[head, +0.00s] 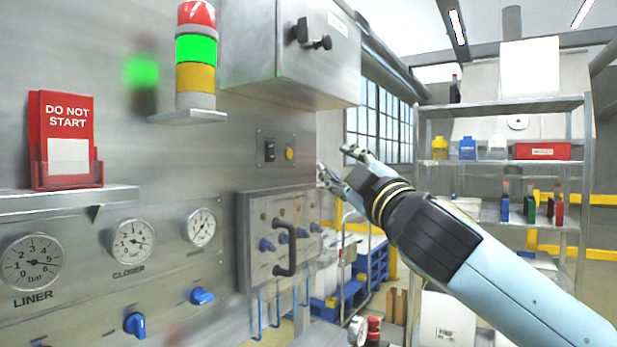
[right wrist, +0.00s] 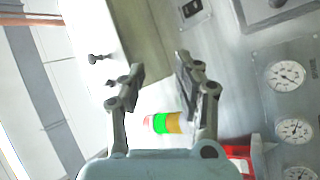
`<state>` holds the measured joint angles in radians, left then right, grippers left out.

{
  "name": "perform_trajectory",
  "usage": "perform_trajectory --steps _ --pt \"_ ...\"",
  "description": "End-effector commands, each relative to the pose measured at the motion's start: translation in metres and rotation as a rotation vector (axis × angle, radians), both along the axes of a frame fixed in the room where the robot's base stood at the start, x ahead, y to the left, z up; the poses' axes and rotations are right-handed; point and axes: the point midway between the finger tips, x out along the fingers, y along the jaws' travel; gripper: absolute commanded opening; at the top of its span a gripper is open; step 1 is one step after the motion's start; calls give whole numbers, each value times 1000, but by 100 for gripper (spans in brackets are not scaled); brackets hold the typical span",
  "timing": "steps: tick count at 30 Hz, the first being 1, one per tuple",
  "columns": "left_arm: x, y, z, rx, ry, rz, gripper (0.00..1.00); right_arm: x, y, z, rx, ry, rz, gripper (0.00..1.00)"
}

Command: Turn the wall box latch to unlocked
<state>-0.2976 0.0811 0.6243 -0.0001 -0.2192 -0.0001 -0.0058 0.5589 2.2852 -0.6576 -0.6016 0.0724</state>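The steel wall box (head: 285,70) hangs at the upper middle of the head view. Its dark latch (head: 312,35) has two black knobs on the front face. My right gripper (head: 336,161) is open and empty, below and a little right of the box, apart from it. In the right wrist view the box (right wrist: 130,30) appears tilted at the upper left, with the latch (right wrist: 100,58) on its pale face, left of the open fingers of the right gripper (right wrist: 158,72). One finger overlaps the box in that view; I cannot tell the gap. My left gripper is not in view.
A signal lamp (head: 196,50) on a small ledge stands left of the box, with green lit. A switch plate (head: 276,148) and a panel with a black handle (head: 284,248) are below. Gauges and a red sign (head: 66,125) are at left. A stocked shelf (head: 505,105) stands at right.

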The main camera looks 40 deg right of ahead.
Motion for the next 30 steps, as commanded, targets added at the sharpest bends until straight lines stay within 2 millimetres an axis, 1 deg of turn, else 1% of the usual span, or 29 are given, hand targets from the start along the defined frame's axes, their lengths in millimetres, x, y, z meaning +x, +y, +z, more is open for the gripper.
perform_trajectory --steps 1,2,3,5,6,8,9,11,12,13,15,16,18,19,21,23,26,30 --pt "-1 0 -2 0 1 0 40 6 10 57 -183 -143 40 33" --pt "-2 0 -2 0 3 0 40 5 20 89 -305 -223 67 33" --pt "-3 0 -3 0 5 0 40 2 35 127 -475 -319 97 33" --pt "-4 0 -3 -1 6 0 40 -5 57 172 -754 -431 133 33" --pt "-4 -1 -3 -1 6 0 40 -10 70 194 -949 -480 148 33" --pt "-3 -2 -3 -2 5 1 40 -13 78 217 -1238 -502 151 33" --pt "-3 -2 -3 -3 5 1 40 -13 77 227 -1417 -485 140 33" --pt "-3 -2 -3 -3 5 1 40 -11 63 239 -1647 -419 110 33" --pt "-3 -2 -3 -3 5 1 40 -10 50 245 -1769 -357 85 33" --pt "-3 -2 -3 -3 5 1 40 -10 38 250 -1848 -307 66 33" --pt "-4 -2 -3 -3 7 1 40 -11 11 260 -1982 -191 21 33" --pt "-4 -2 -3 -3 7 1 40 -12 0 264 -2022 -147 5 33" --pt "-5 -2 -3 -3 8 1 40 -14 -19 270 -2083 -65 -23 33" --pt "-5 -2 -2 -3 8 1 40 -15 -24 272 -2099 -42 -31 33" --pt "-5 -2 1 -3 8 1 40 -14 -31 275 -2118 -7 -40 33" --pt "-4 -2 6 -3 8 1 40 -10 -31 276 -2122 1 -39 33" --pt "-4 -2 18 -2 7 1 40 2 -25 278 -2118 -4 -37 33" --pt "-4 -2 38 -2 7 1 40 25 -15 280 -2116 -6 -36 33"
